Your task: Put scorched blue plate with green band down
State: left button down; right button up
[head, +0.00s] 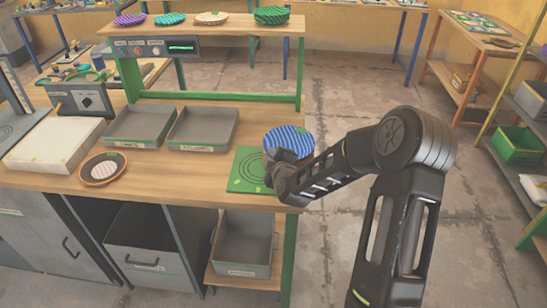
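A blue plate with pale wavy stripes (290,139) is at the right end of the workbench, over the far right part of a green mat with dark rings (246,172). It appears raised above the bench, and its right rim reaches past the bench edge. No green band or scorch mark can be made out on it. My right gripper (279,165) is at the plate's near left rim and appears shut on it; the fingertips are mostly hidden. My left gripper is out of view.
Two grey trays (138,143) (204,148) stand left of the mat. A dark plate with an orange rim (103,168) lies near the front edge. A pale block (56,144) is further left. Several plates (212,18) stand on the raised shelf. Bare bench lies between trays and front edge.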

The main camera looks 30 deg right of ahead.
jog(key=shift+s+d+r+p, duration=0.1)
jog(key=shift+r+p, duration=0.25)
jog(key=shift+p, duration=0.25)
jog(key=shift+s+b, duration=0.3)
jog(key=shift+s, duration=0.05)
jog(key=b+v, duration=0.1)
jog(key=v, duration=1)
jog(key=shift+r+b, duration=0.25)
jog(key=shift+b, duration=0.15)
